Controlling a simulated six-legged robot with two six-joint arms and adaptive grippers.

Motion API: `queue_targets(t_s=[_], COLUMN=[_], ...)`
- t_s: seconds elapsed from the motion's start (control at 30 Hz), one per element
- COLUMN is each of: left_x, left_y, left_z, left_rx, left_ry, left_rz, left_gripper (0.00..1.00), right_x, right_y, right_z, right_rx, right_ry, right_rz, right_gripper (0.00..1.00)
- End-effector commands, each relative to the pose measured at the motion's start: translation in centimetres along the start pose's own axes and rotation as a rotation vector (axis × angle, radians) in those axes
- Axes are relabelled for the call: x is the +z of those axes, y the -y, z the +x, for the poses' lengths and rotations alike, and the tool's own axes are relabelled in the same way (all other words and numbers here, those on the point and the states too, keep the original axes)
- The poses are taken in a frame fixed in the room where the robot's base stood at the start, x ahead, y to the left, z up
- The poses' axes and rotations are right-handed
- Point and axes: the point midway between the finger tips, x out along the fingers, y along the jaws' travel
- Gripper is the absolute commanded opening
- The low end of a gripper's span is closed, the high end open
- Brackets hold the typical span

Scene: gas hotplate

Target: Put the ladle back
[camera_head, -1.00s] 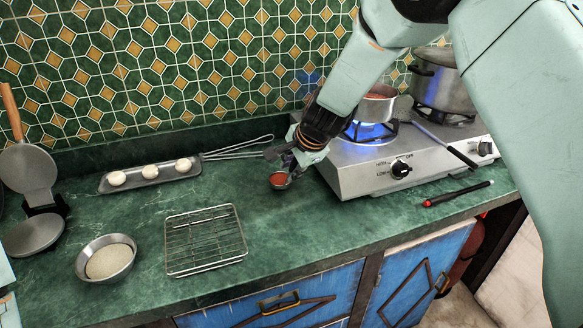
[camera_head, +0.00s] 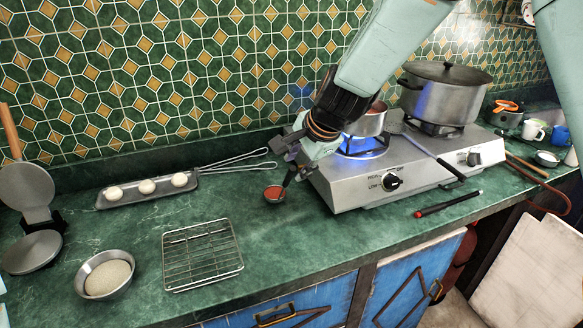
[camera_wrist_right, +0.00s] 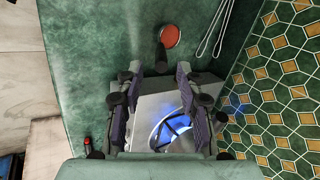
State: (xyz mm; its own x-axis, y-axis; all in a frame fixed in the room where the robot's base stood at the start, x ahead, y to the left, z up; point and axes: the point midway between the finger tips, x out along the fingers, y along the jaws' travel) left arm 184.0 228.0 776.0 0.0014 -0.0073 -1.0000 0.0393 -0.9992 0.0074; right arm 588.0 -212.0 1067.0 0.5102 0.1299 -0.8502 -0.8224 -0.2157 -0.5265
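A small round bowl with red contents (camera_head: 275,193) and a short dark handle, which looks like the ladle, rests on the green counter left of the hotplate. In the wrist view the red bowl (camera_wrist_right: 169,36) lies beyond my fingers, its dark handle (camera_wrist_right: 160,58) pointing back toward them. My right gripper (camera_head: 298,160) is just above and right of it. In the wrist view the right gripper's fingers (camera_wrist_right: 158,72) are spread, with nothing clamped between them. I cannot tell whether a finger touches the handle. My left gripper is out of view.
The hotplate (camera_head: 345,190) has a lit blue flame under a pan (camera_head: 368,122). A large pot (camera_head: 440,95) stands behind, and a long-handled utensil (camera_head: 432,153) lies on top. A wire rack (camera_head: 202,255), a bowl (camera_head: 105,275) and a tray (camera_head: 150,190) stand left.

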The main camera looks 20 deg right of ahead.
Motion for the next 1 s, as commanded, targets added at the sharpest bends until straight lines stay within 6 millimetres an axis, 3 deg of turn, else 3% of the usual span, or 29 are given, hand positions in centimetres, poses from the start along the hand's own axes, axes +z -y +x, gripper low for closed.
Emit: queue_targets(t_s=[0.1,0.3,0.47,0.57,0.67,0.8,0.9,1.0], left_x=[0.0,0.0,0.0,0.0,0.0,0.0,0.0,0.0], left_y=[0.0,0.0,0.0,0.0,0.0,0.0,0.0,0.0], left_z=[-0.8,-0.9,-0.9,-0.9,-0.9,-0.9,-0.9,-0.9], left_rx=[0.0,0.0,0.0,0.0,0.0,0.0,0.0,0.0], left_ry=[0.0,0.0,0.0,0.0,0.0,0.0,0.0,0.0], left_rz=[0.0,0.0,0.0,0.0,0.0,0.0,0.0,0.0], left_gripper=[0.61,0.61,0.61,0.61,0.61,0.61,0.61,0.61], right_x=[0.0,0.0,0.0,-0.1,-0.1,0.8,2.2,4.1], right_y=[0.1,0.0,-0.3,-2.9,-8.9,-20.6,-29.2,-36.8], right_z=[-1.6,-2.3,-2.1,-0.4,2.9,6.8,7.8,7.2], right_rx=[0.0,0.001,0.006,0.047,0.14,0.295,0.389,0.451], right_ry=[0.0,0.0,-0.001,-0.013,-0.033,-0.022,0.037,0.128], right_rz=[0.001,0.001,-0.003,-0.052,-0.181,-0.462,-0.683,-0.889], right_gripper=[0.37,0.37,0.37,0.37,0.37,0.37,0.37,0.37])
